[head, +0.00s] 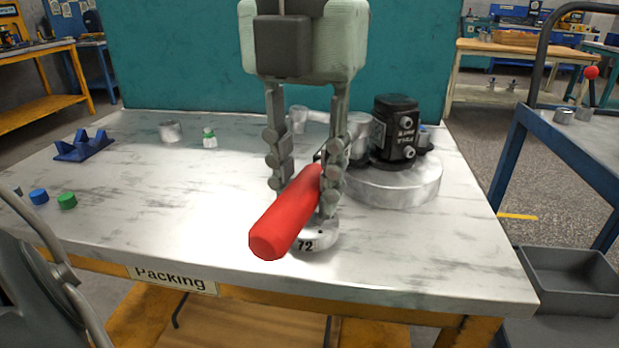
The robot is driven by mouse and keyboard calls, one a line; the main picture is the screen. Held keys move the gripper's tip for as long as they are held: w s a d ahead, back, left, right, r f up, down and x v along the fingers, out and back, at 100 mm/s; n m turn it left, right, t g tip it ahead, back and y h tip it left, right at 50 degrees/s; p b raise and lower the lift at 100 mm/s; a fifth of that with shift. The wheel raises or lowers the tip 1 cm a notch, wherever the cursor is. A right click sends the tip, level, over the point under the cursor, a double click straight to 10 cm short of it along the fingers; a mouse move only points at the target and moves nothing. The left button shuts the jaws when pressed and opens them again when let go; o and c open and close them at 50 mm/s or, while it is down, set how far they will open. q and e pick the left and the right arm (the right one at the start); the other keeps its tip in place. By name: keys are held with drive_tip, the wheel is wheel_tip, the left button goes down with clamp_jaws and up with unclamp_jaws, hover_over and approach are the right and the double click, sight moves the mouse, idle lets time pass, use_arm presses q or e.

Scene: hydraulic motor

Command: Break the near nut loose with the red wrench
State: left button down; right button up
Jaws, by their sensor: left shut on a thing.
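My left gripper (305,190) comes down from the top middle, its fingers shut on the red wrench (278,226). The red handle points down-left towards the front edge; the wrench's working end is hidden behind the fingers. Behind and right of the gripper, a black motor (393,130) stands on a round grey base (398,185). Two silver, nut-like fittings show on the motor's side, an upper one (405,123) and a lower one (409,152). I cannot tell whether the wrench touches either. My right gripper is not in view.
A pale round piece marked 72 (322,238) sits under the gripper on the marbled table (190,215). A blue notched stand (84,147), a grey cylinder (170,131), a small green-and-white item (209,138) and blue and green caps (67,200) are at left. The table's front left is clear.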

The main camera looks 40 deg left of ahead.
use_arm(q)
drive_tip(key=shift+a+r+p, duration=0.1)
drive_tip(key=shift+r+p, duration=0.2)
drive_tip(key=shift+r, duration=0.4)
drive_tip(key=shift+r+p, duration=1.35)
drive_tip(key=shift+r, duration=0.65)
